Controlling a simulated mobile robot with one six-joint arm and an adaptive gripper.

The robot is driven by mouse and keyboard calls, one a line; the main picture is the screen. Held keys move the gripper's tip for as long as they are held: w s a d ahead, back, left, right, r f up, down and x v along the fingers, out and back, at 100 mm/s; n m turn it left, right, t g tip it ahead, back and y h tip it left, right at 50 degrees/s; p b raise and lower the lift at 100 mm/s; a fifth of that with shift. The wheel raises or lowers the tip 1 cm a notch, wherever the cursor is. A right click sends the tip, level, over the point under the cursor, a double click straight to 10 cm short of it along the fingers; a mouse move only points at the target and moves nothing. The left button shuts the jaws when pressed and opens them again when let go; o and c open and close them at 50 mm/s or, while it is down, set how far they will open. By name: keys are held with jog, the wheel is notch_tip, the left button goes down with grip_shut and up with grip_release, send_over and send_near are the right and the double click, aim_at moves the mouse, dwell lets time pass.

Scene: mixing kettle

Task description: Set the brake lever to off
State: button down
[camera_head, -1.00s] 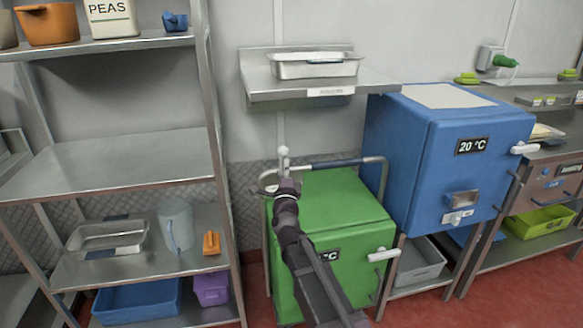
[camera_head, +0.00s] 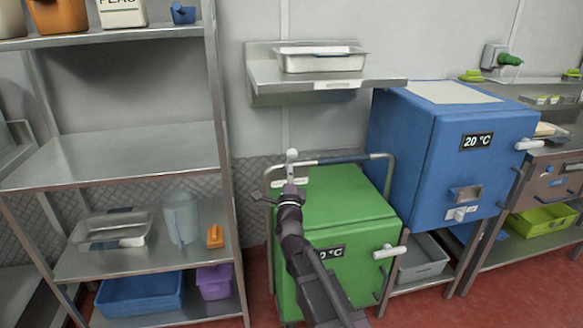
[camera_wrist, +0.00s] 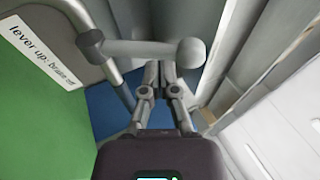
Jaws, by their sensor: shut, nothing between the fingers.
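The brake lever (camera_wrist: 140,48) is a grey bar with a rounded knob, on the frame of the green box (camera_head: 345,215). A label (camera_wrist: 42,55) beside it reads "lever up: brake off". In the head view the lever's pale knob (camera_head: 291,155) shows just above my gripper (camera_head: 290,184). In the wrist view my gripper (camera_wrist: 161,68) is shut and empty, its fingertips close under the bar near the knob. The bar partly overlaps the tips, and I cannot tell whether they touch it.
A metal shelf rack (camera_head: 110,160) stands close on the left. A wall shelf (camera_head: 325,85) with a metal tray (camera_head: 320,60) hangs above. A blue box (camera_head: 440,150) stands on the right. The narrow gap beside the lever shows wall and floor.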

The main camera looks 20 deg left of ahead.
jog(key=d+b+v, duration=0.1)
jog(key=b+v, duration=0.1)
jog(key=v, duration=0.7)
jog(key=shift+r, duration=0.4)
jog(key=shift+a, duration=0.1)
jog(key=shift+b, duration=0.3)
jog(key=s+a+m+t+h+b, duration=0.1)
jog(key=s+a+m+h, duration=0.3)
jog(key=s+m+h, duration=0.1)
jog(key=shift+s+f+h, duration=0.2)
jog(key=shift+f+h, duration=0.05)
jog(key=shift+h, duration=0.25)
jog(key=shift+w+r, duration=0.1)
jog(key=p, duration=0.6)
send_near(289, 157)
jog(key=shift+x, duration=3.85)
